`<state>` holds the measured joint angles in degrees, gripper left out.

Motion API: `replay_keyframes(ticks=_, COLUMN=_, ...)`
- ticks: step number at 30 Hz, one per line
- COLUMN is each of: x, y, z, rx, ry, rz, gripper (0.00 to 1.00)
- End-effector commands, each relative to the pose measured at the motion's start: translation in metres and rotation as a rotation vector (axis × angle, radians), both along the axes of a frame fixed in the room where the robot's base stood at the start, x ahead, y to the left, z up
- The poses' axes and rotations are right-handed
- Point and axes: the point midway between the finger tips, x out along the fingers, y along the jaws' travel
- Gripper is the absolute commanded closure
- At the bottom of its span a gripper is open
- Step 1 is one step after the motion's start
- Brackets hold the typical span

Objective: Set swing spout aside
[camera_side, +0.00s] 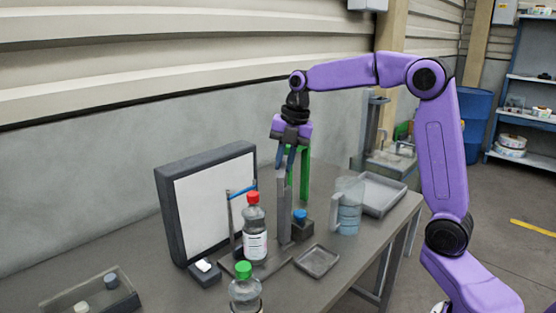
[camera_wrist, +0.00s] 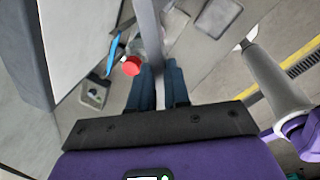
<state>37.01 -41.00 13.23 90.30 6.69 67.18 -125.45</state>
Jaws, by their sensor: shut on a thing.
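The green arm is not visible there.
A red-capped bottle (camera_side: 255,232) and a blue bar (camera_side: 242,190) stand left of the post. A blue-topped block (camera_side: 300,216) is below the green arm. A clear jug (camera_side: 348,208), small tray (camera_side: 317,261) and larger tray (camera_side: 382,193) lie right. A white panel (camera_side: 212,200) stands behind.

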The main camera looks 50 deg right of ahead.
Motion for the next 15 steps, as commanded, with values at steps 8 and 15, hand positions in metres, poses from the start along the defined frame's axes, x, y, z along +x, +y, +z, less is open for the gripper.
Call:
replay_keyframes(ticks=8, x=-0.011, y=-0.014, z=0.000, rx=0.002, ry=0.000, rz=0.257, gripper=1.00)
replay_keyframes(ticks=15, x=-0.016, y=-0.025, z=0.000, rx=0.001, ry=0.000, rz=0.452, gripper=1.00)
